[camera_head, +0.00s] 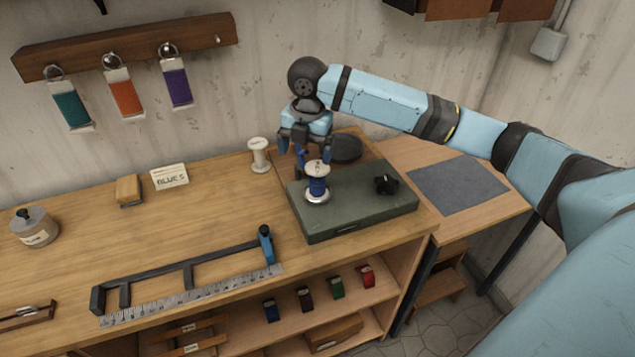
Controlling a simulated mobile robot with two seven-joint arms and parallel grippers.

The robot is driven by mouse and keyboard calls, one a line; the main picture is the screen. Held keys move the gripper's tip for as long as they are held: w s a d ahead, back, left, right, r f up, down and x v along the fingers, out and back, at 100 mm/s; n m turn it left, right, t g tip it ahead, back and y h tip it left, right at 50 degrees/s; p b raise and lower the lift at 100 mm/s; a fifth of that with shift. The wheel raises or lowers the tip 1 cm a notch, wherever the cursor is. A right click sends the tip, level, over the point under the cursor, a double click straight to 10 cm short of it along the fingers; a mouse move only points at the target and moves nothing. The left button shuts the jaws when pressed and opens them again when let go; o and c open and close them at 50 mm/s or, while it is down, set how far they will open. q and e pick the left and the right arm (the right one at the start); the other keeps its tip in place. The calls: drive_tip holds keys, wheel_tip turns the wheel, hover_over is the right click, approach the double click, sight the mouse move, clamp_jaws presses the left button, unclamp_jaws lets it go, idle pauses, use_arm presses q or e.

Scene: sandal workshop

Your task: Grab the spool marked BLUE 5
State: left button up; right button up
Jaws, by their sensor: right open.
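A spool wound with dark blue thread (317,187), with pale end flanges, stands upright on a green case (357,204) on the workbench. No lettering can be read on it. A card lettered "BLUE 5" (170,177) stands farther left on the bench. My right gripper (303,156) is open, pointing down just behind and above the blue spool. It looks empty, and whether it touches the spool cannot be told. My left gripper is out of view.
A pale, seemingly bare spool (259,155) stands left of my right gripper. A black knob-like object (386,184) sits on the case, and a dark round object (345,148) lies behind it. A long ruler (190,297) and a dark frame tool (185,268) lie in front.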

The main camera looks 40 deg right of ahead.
sight(317, 168)
drive_tip(key=d+r+n, duration=0.1)
drive_tip(key=d+r, duration=0.3)
drive_tip(key=f, duration=0.7)
drive_tip(key=shift+w+f, duration=0.4)
drive_tip(key=shift+s+a+f+p, duration=0.1)
drive_tip(key=shift+f+p, duration=0.05)
drive_tip(key=shift+f, duration=0.8)
drive_tip(key=shift+a+f+p, duration=0.15)
drive_tip(key=shift+f+p, duration=0.05)
drive_tip(key=shift+f, duration=0.75)
drive_tip(key=shift+s+a+f+p, duration=0.1)
drive_tip(key=shift+f+p, duration=0.05)
drive_tip(key=shift+f, duration=0.8)
drive_tip(key=c, duration=1.1)
drive_tip(key=shift+o, duration=0.2)
drive_tip(key=shift+r, duration=0.1)
